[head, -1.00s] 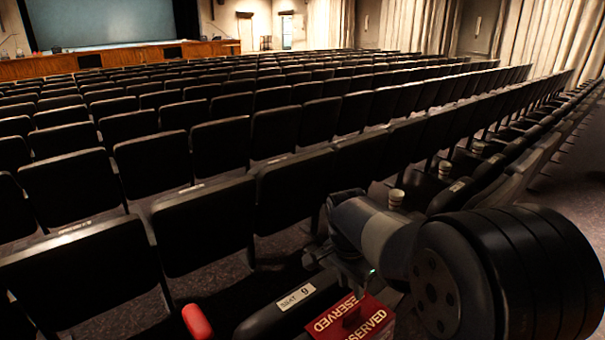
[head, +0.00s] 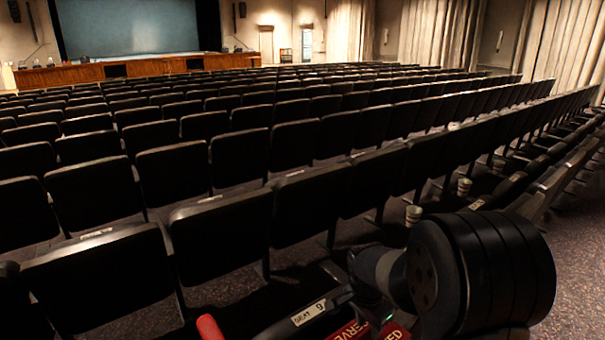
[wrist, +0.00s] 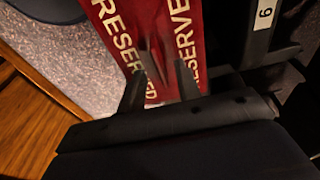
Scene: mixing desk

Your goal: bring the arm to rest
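My arm shows at the lower right of the head view, with a thick black joint (head: 490,270) and a grey link (head: 380,268) reaching down and left. My gripper (wrist: 159,67) shows in the wrist view with its two dark fingers apart. A red sign with RESERVED lettering (wrist: 112,22) lies just beyond and between the fingers. I cannot tell whether they touch it. The same sign (head: 352,331) is partly cut off at the bottom of the head view, below the arm.
Rows of black seats (head: 172,172) fill the hall. A long armrest with a number 9 label (head: 308,312) lies left of the arm. Paper cups (head: 413,214) stand behind it. A red rounded object (head: 209,328) is at the bottom edge. Carpeted aisle floor (head: 570,240) is open at the right.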

